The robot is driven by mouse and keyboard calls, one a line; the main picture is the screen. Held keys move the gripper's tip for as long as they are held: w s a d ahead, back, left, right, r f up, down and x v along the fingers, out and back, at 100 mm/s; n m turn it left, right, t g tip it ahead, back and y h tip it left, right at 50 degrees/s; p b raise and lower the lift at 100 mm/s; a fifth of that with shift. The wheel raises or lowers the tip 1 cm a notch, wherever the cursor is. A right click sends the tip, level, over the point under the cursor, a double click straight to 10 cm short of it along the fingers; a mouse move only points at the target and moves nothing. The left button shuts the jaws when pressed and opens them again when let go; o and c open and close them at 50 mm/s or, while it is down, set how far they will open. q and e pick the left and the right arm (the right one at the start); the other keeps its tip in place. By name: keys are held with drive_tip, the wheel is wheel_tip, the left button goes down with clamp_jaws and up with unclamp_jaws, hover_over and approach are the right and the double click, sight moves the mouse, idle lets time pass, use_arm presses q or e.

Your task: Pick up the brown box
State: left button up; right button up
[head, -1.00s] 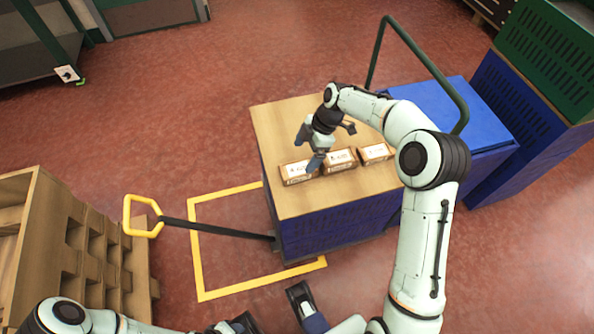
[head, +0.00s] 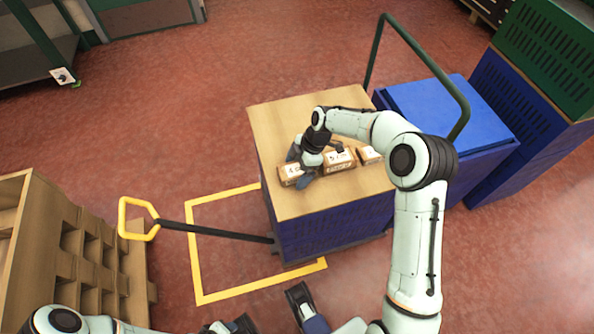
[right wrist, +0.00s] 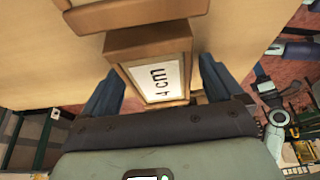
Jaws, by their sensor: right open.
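Three brown boxes with white labels stand in a row on the wooden top (head: 285,120) of a blue cart. My right gripper (head: 303,168) is over the left brown box (head: 290,174) and partly hides it. In the right wrist view this box (right wrist: 150,42) has a label reading "4 cm" and lies between the two blue fingers of my right gripper (right wrist: 160,78). The fingers are open, with gaps at the box's sides. The middle brown box (head: 340,162) and right brown box (head: 369,156) stand beside it. My left gripper (head: 268,312) is partly visible at the bottom edge.
A blue bin (head: 445,110) and stacked blue and green crates (head: 545,60) stand at the right. A yellow-handled pull bar (head: 205,230) and a wooden rack (head: 70,250) are at the left.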

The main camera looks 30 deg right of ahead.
drive_tip(key=shift+f, duration=0.1)
drive_tip(key=shift+c, duration=0.9)
drive_tip(key=c, duration=1)
drive_tip(key=shift+o, duration=0.2)
